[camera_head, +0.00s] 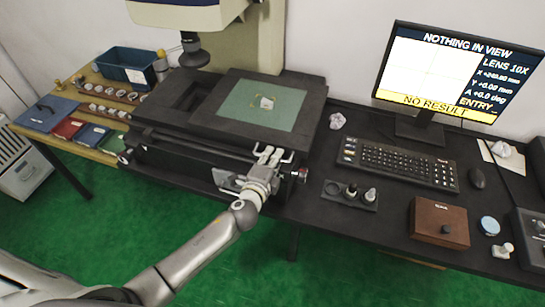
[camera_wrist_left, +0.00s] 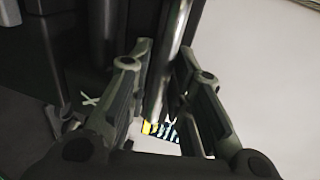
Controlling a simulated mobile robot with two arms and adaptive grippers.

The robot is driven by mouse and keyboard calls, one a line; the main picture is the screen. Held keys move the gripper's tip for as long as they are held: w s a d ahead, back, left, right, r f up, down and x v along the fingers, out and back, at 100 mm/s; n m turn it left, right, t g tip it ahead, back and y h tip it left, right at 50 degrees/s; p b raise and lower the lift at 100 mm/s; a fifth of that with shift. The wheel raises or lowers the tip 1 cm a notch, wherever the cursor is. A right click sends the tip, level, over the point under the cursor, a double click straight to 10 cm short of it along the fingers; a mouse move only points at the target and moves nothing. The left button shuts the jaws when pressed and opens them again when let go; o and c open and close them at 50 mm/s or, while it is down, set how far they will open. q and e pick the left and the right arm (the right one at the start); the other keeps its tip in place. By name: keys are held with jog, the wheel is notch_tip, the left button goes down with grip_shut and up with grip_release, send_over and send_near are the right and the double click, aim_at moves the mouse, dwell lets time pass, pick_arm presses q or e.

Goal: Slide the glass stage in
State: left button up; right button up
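The glass stage (camera_head: 228,108) is a greenish square plate in a black frame on the measuring machine's bed. A small pale object (camera_head: 267,103) lies on it inside a thin yellow outline. The machine's lens (camera_head: 192,52) hangs above and left of the glass. My left gripper (camera_head: 267,158) is at the front edge of the black stage, near a pale metal handle. In the left wrist view my left gripper (camera_wrist_left: 165,52) has its fingers apart, with a metal bar (camera_wrist_left: 160,75) between them. I cannot tell whether either finger touches the bar. My right gripper is not in view.
A monitor (camera_head: 458,70) reads "NOTHING IN VIEW", "NO RESULT" and X +240.00 mm. A keyboard (camera_head: 398,163), a black holder (camera_head: 340,196) and a brown box (camera_head: 438,222) stand right of the stage. A blue bin (camera_head: 125,66) and trays of rings stand left.

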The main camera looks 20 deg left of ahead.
pick_arm(q)
grip_shut()
jog(key=shift+a, duration=0.1)
dwell(0.3)
